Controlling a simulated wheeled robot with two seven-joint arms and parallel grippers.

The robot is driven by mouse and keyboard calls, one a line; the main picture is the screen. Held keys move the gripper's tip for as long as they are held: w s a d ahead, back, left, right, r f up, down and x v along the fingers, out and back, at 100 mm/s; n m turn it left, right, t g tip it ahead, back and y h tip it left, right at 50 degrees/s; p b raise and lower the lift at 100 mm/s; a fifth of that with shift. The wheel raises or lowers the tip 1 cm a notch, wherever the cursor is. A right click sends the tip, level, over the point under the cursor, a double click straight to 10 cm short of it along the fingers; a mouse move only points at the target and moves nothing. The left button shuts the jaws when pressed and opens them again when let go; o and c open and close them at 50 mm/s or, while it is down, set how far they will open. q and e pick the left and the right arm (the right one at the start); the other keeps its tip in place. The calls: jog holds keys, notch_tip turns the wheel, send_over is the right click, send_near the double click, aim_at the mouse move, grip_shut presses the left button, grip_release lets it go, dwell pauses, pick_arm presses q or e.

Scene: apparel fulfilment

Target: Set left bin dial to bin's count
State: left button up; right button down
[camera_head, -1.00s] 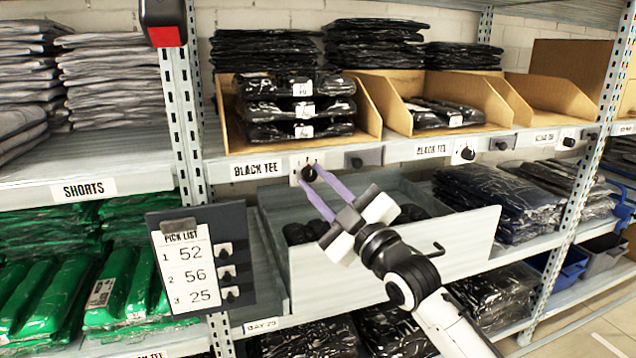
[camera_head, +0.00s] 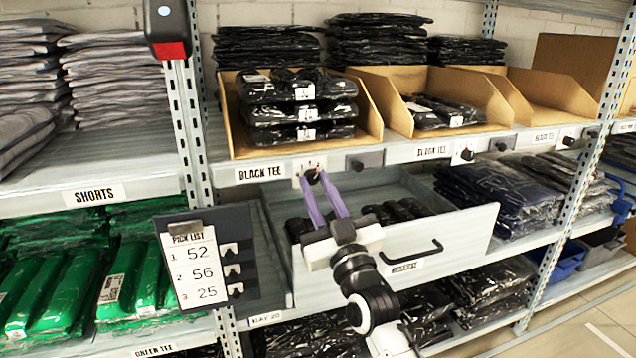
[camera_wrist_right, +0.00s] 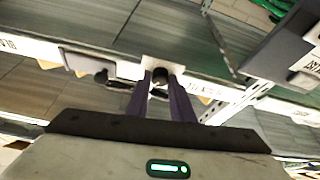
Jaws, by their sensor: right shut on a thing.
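The left cardboard bin (camera_head: 370,108) stands on the shelf and holds black bagged tees (camera_head: 300,112); three layers show at its front, and the back is partly hidden. Below it, on the shelf edge, is a white dial plate (camera_head: 298,181) with a black knob (camera_head: 312,175). My right gripper (camera_head: 319,190), with purple fingers, is shut on the knob. In the right wrist view the fingers (camera_wrist_right: 160,90) flank the knob (camera_wrist_right: 160,75) in front of the white plate (camera_wrist_right: 150,63). The pointer direction cannot be read. My left gripper is not in view.
An open grey drawer (camera_head: 455,240) sticks out below, under my right wrist. A pick list board (camera_head: 195,265) reading 52, 56, 25 hangs at left. A second bin (camera_head: 490,98) has its own dial (camera_head: 466,153). A black-and-red device (camera_head: 167,30) is at the left post.

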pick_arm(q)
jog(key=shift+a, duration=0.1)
pick_arm(e)
jog(key=shift+f+m, duration=0.1)
jog(key=shift+m, duration=0.4)
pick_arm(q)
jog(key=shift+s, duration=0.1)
pick_arm(e)
jog(key=c, duration=1.5)
grip_release()
jog(key=shift+c, duration=0.2)
jog(key=shift+s+d+f+p, duration=0.1)
jog(key=shift+s+d+p, duration=0.05)
jog(key=shift+s+p, duration=0.3)
pick_arm(q)
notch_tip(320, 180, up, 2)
jog(key=p, duration=0.3)
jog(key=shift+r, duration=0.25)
pick_arm(e)
jog(key=v, duration=0.9)
jog(key=shift+s, duration=0.15)
jog(key=shift+f, duration=0.15)
